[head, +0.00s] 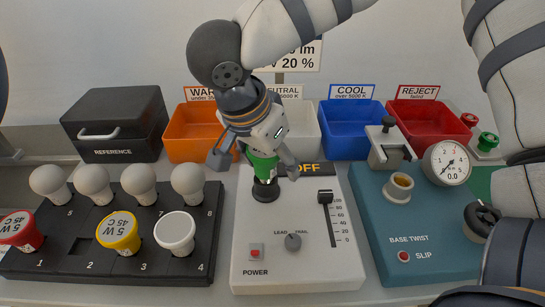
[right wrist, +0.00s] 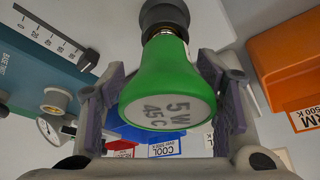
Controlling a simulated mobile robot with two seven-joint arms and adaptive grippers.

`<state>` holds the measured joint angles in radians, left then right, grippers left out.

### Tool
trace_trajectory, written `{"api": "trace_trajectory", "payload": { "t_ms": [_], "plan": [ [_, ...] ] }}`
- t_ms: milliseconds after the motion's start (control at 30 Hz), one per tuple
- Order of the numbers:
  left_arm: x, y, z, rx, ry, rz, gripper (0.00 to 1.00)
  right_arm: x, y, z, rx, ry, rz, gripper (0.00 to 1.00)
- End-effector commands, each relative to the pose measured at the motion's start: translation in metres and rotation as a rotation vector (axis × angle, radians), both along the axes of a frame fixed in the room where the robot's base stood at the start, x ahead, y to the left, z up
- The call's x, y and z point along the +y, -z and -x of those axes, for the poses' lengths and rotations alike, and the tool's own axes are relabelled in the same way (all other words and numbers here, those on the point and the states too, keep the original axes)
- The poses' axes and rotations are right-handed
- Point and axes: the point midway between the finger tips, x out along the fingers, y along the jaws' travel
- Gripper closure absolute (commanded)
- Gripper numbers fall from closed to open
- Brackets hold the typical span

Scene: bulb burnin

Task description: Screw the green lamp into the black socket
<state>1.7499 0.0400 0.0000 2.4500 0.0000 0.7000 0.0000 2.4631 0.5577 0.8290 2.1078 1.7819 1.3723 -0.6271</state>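The green lamp (head: 264,165) stands upright, base down, at the black socket (head: 266,191) on the white tester panel. In the right wrist view the green lamp (right wrist: 168,85) shows its "5 W 45 C" face, with a little brass thread visible between it and the black socket (right wrist: 165,14). How deep the thread sits is hidden. My right gripper (head: 255,160) is above the socket, its fingers spread on either side of the lamp. A gap shows between the left finger and the lamp in the head view. My left gripper is out of view.
A black rack (head: 75,262) with white, red and yellow lamps stands at left. The teal base twist station (head: 430,262) with its gauge (head: 446,163) stands at right. Orange (head: 190,140), white, blue (head: 350,135) and red bins line the back. The panel's slider (head: 326,197) stands beside the socket.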

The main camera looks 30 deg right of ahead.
Motion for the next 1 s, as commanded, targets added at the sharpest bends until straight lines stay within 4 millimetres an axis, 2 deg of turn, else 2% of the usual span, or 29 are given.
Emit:
{"api": "trace_trajectory", "payload": {
  "t_ms": [33, 167, 200, 433, 500, 567, 700, 900, 1000],
  "plan": [
    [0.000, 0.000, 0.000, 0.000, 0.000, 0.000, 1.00, 0.000, 0.000, 0.000, 0.000, 0.000, 0.000, 0.56],
    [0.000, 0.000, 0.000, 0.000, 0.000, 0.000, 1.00, 0.000, 0.000, 0.001, 0.002, 0.001, 0.001, 0.85],
    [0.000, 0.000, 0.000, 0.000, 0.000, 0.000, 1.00, 0.000, 0.000, 0.001, 0.003, 0.001, 0.001, 0.88],
    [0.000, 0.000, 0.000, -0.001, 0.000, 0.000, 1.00, 0.000, 0.000, 0.002, 0.005, 0.003, 0.002, 0.90],
    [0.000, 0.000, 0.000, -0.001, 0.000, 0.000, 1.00, 0.000, 0.000, 0.002, 0.006, 0.068, 0.004, 0.90],
    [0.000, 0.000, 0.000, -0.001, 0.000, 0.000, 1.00, 0.002, 0.000, 0.003, 0.004, 0.247, 0.007, 0.90],
    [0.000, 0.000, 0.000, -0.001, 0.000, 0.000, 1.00, 0.007, 0.000, 0.007, 0.003, 0.834, 0.004, 0.90],
    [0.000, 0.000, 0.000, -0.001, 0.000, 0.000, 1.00, 0.013, 0.000, 0.015, 0.004, 1.613, -0.003, 0.90],
    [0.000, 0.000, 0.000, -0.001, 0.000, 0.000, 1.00, 0.015, 0.000, 0.018, 0.005, 1.885, -0.004, 0.90]
  ]
}}
